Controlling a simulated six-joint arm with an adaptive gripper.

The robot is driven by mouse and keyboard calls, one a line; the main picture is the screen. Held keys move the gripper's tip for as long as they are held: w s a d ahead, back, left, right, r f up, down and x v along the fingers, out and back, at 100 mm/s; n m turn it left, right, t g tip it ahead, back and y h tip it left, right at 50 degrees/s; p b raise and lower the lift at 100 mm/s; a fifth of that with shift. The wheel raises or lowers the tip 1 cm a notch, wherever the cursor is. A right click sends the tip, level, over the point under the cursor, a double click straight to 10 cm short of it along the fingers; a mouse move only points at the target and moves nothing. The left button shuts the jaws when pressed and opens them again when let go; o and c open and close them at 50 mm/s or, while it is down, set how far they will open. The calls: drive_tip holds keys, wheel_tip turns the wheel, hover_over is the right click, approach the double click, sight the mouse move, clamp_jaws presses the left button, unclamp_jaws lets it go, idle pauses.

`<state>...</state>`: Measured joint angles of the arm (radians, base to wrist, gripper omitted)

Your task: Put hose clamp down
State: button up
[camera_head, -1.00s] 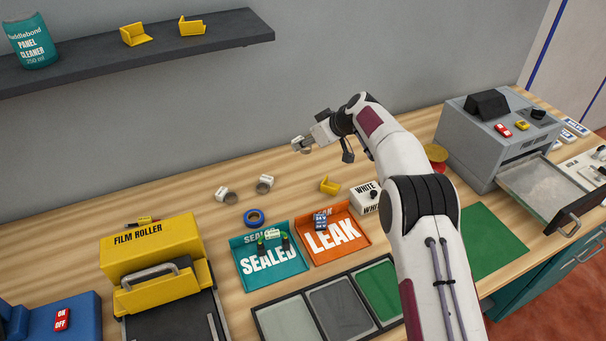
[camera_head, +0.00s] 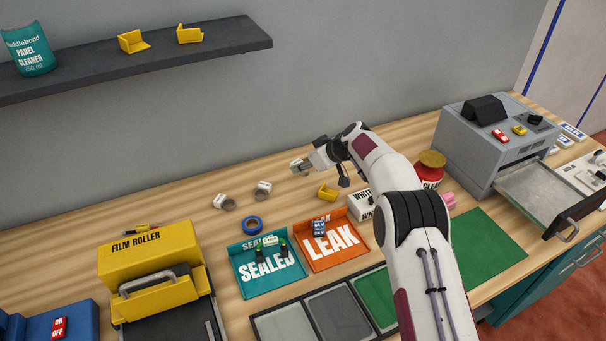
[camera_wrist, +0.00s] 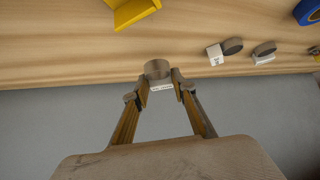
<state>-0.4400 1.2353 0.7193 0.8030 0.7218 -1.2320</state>
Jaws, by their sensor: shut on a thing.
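A hose clamp, a grey ring with a white tag, is held between my gripper's fingertips (camera_head: 302,168) near the back of the wooden bench (camera_head: 205,185). In the wrist view the held hose clamp (camera_wrist: 157,69) sits between the tips of my gripper (camera_wrist: 160,83), which is shut on it. The ring's open face is turned away from the fingers. I cannot tell whether it touches the bench. Two similar tagged clamps (camera_head: 228,203) (camera_head: 263,188) stand on the bench to the left in the head view.
A yellow bracket (camera_head: 327,192) and a blue tape roll (camera_head: 252,224) lie nearer the front. A grey wall (camera_head: 330,60) closes the back.

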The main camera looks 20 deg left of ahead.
sight(303, 174)
drive_tip(key=shift+f, duration=1.85)
drive_tip(key=shift+f, duration=0.1)
drive_tip(key=o, duration=1.1)
drive_tip(key=shift+v, duration=0.9)
drive_tip(key=v, duration=1)
drive_tip(key=shift+d, duration=0.1)
